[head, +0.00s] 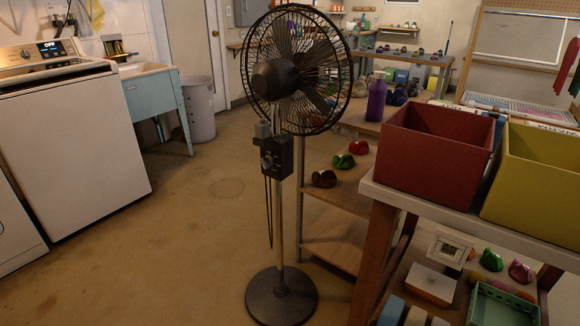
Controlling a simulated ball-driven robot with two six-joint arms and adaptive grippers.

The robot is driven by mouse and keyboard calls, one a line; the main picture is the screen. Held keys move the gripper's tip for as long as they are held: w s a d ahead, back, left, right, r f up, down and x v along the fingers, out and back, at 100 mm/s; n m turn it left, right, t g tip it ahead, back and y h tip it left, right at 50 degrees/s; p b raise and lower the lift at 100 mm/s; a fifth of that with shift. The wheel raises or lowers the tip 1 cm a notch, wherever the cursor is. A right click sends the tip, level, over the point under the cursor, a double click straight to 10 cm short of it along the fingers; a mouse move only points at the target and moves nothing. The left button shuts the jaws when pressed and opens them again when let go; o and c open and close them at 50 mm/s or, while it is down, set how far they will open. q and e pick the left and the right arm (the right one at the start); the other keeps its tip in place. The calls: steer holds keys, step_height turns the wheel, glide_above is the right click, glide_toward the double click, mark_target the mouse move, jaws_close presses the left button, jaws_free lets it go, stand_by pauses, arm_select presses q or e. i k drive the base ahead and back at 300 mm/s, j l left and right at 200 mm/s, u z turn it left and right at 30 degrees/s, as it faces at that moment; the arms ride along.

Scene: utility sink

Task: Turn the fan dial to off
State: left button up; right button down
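A black pedestal fan (275,80) stands upright on the floor near the middle of the head view. Its round caged head is at the top of a pole on a round dark base (281,297). A dark control box (277,157) is fixed to the pole below the cage. A small round fan dial (267,161) shows on the front of this box. Its markings and setting are too small to read. A dark cord hangs below the box. Neither of my grippers is in view.
A white washing machine (75,150) and a blue sink cabinet (155,105) stand at left. Wooden shelves (330,240) are close behind the fan at right. A workbench (400,195) with a red bin (435,150) and yellow bin (535,185) fills the right. Floor left of the fan is clear.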

mark_target(269, 162)
steer(key=i+j, duration=0.15)
steer(key=j, duration=0.25)
steer(key=i+j, duration=0.1)
steer(key=j, duration=0.3)
steer(key=i+j+z, duration=0.1)
steer(key=j, duration=0.3)
steer(key=i+j, duration=0.15)
steer(key=j, duration=0.25)
